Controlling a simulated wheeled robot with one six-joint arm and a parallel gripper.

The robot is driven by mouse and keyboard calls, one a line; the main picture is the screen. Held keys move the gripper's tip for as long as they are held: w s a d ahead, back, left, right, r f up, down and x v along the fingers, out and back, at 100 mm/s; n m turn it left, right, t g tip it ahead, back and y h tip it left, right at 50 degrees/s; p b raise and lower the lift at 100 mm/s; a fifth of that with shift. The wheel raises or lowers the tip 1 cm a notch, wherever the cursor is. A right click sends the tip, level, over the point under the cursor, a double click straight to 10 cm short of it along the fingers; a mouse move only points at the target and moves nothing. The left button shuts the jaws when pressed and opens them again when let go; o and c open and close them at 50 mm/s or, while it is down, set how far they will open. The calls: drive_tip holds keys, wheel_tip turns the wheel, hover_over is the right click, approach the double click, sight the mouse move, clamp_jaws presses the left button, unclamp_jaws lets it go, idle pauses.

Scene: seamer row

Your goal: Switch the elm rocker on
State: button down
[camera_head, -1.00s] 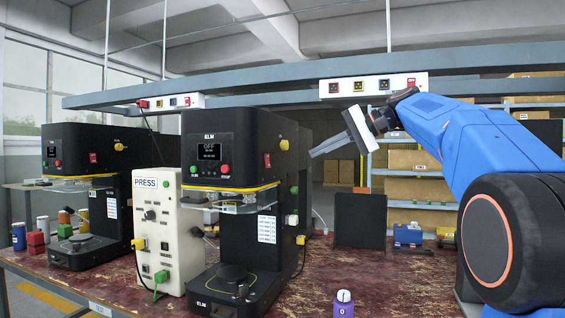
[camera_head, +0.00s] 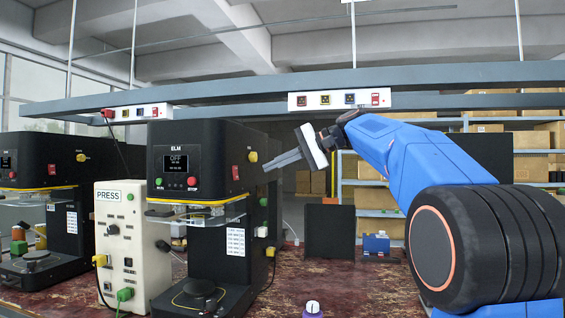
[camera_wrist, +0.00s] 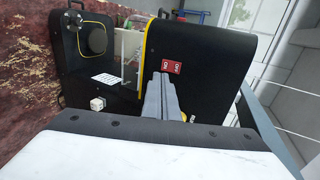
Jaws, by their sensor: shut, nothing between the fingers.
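The ELM machine (camera_head: 205,150) is a black press-like unit with a small screen (camera_head: 178,162) reading OFF, and green and red buttons below it. Its red rocker (camera_head: 235,173) is on the right side face of the head. In the wrist view the red rocker (camera_wrist: 173,67) shows with white marks, just beyond the fingertips. My gripper (camera_head: 268,165) is shut and empty, to the right of the rocker and apart from it in the head view. In the wrist view my gripper (camera_wrist: 163,80) points toward the housing below the rocker. Contact cannot be seen.
A yellow knob (camera_head: 253,157) sticks out right of the rocker. A cream PRESS box (camera_head: 121,245) stands left of the machine, beside another black machine (camera_head: 40,160). A socket rail (camera_head: 340,100) runs overhead. A purple item (camera_head: 312,309) lies at the table's front.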

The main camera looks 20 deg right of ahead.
sight(236, 172)
drive_tip(key=x, duration=0.5)
drive_tip(key=r+x, duration=0.1)
drive_tip(key=x, duration=0.2)
drive_tip(key=shift+w+a, duration=0.25)
drive_tip(key=shift+a, duration=0.1)
drive_tip(key=shift+w+a+f, duration=0.1)
drive_tip(key=shift+a+f, duration=0.05)
drive_tip(key=shift+r, duration=0.9)
